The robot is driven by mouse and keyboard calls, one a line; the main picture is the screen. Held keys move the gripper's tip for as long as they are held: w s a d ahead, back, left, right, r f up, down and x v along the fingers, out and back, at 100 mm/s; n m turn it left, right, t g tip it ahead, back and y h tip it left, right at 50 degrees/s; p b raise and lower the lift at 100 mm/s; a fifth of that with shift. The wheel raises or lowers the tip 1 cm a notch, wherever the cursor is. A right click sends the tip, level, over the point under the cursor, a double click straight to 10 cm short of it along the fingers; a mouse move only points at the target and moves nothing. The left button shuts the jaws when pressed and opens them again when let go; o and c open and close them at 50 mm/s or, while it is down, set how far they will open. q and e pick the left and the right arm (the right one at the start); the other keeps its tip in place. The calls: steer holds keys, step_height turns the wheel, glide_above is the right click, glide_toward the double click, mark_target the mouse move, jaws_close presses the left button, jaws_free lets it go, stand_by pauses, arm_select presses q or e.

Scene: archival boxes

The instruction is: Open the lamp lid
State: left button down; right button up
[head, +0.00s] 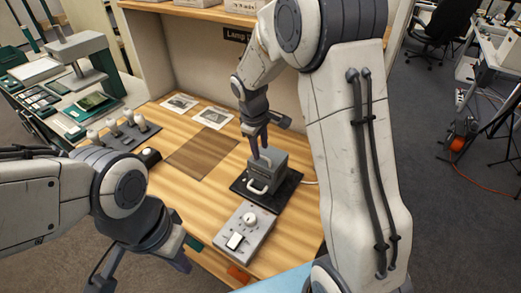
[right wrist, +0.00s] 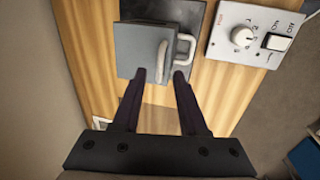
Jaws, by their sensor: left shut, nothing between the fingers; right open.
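The lamp housing is a grey box (head: 270,166) on a black base plate on the wooden bench. A pale handle (head: 258,188) shows on its front side. In the right wrist view the box (right wrist: 137,45) has a grey handle (right wrist: 162,60) on its upper face and a paler handle (right wrist: 185,48) at its side. My right gripper (right wrist: 160,76) is open above the box, with the grey handle near and between its fingertips. Contact cannot be told. In the head view it comes down over the box (head: 259,150). My left gripper (head: 105,278) is shut and empty, low at the left.
A control box (head: 243,232) with a knob and a switch stands in front of the lamp housing. Printed cards (head: 212,117), a brown mat (head: 201,153) and a row of small knobbed pieces (head: 115,130) lie to the left. A bench wall rises behind.

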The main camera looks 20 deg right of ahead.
steer(key=shift+w+d+f, duration=0.1)
steer(key=shift+f, duration=0.5)
steer(key=shift+w+d+f, duration=0.1)
steer(key=shift+f, duration=0.45)
jaws_close()
stand_by(0.6)
